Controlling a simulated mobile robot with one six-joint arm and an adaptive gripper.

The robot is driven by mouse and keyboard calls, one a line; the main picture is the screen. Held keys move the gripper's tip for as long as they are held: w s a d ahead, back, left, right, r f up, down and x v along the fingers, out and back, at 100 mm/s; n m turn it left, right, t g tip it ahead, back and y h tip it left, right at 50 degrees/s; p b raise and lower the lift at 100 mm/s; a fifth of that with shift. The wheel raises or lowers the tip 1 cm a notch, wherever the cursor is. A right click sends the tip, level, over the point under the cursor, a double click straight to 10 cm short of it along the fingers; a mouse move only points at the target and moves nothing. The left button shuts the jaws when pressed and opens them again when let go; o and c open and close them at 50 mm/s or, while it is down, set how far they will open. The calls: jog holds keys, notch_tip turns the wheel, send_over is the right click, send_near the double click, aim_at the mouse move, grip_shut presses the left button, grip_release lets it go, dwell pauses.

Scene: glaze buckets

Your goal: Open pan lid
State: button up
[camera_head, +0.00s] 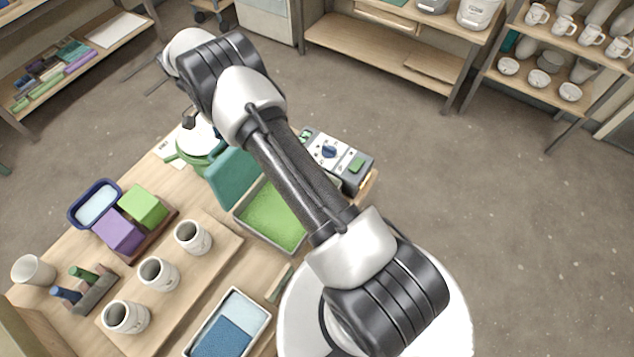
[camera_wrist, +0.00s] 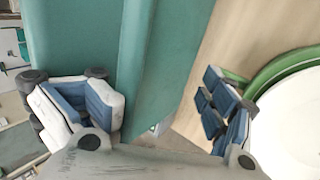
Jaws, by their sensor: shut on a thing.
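The pan (camera_head: 240,222) is a grey-rimmed tray with a bright green inside, at the far right part of the table in the head view. Its teal lid (camera_head: 232,178) stands raised and tilted at the pan's far-left side, so the green inside shows. In the wrist view the teal lid (camera_wrist: 75,35) fills the upper left and middle. My gripper (camera_wrist: 160,112) is shut on the lid, with a blue-padded finger on each side; the exact contact is partly hidden. In the head view my arm hides part of the pan.
A white and green bucket (camera_head: 203,153) stands close beside the lid. A grey control box (camera_head: 350,165) is right of the pan. Three cups (camera_head: 158,273) stand on a board, with purple (camera_head: 118,231) and green (camera_head: 144,206) blocks at left and a blue tray (camera_head: 228,325) in front.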

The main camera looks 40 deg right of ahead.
jog(key=shift+t, duration=0.9)
jog(key=w+f, duration=0.1)
jog(key=w+a+f, duration=0.1)
jog(key=f, duration=0.3)
jog(key=shift+w+a+f, duration=0.1)
jog(key=shift+w+a, duration=0.05)
jog(key=shift+w, duration=0.25)
jog(key=shift+g, duration=0.9)
jog(key=s+d+r, duration=0.2)
jog(key=s+r, duration=0.2)
jog(key=s, duration=0.2)
jog(key=s+d+r, duration=0.3)
jog(key=s, duration=0.4)
jog(key=s+d+r, duration=0.2)
jog(key=s+r, duration=0.2)
jog(key=s, duration=0.2)
jog(key=shift+s+d+r, duration=0.35)
jog(key=shift+d, duration=0.05)
jog(key=c, duration=0.7)
jog(key=shift+o, duration=0.2)
